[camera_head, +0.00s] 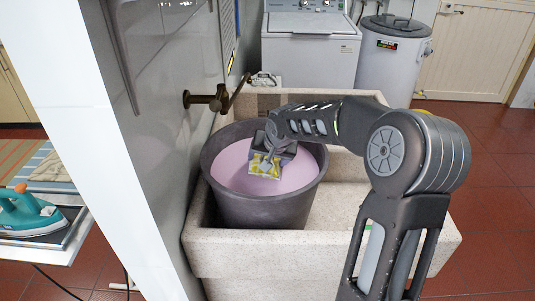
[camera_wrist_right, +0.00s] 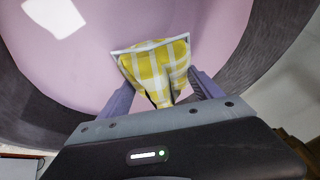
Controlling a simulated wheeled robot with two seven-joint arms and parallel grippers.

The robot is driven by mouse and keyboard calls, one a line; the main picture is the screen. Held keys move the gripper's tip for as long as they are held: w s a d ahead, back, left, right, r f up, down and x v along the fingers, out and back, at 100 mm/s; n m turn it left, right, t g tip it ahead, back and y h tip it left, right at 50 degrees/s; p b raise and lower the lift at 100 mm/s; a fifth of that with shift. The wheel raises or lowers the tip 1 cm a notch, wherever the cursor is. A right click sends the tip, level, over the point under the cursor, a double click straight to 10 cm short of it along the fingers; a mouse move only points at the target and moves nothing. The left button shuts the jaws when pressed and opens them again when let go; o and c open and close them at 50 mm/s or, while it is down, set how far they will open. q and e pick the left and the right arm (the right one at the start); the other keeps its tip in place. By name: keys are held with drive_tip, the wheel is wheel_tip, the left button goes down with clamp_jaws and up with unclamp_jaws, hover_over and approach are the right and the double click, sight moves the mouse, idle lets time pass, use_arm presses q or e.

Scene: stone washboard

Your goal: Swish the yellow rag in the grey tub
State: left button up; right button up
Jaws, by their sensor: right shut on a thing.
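The grey tub (camera_head: 262,209) stands in the stone washboard and holds a pinkish liquid (camera_head: 230,172). My right gripper (camera_head: 272,158) reaches down inside the tub's rim. It is shut on the yellow-and-white checked rag (camera_head: 264,167). In the right wrist view the rag (camera_wrist_right: 155,62) sticks out beyond the fingers (camera_wrist_right: 160,92), bunched between them and spread wider at its far end. The pink liquid (camera_wrist_right: 120,20) lies behind it. I cannot tell whether the rag's lower end touches the liquid. My left gripper is not in view.
The stone washboard (camera_head: 240,255) surrounds the tub. A brass tap (camera_head: 213,99) juts from the wall at the tub's back left. A teal iron (camera_head: 28,214) rests on a board at the far left. A washing machine (camera_head: 310,50) and a white cylindrical tank (camera_head: 392,60) stand behind.

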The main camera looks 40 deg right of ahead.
wheel_tip(320, 180, down, 6)
drive_tip(key=b, duration=0.3)
drive_tip(key=shift+r, duration=0.15)
idle(0.3)
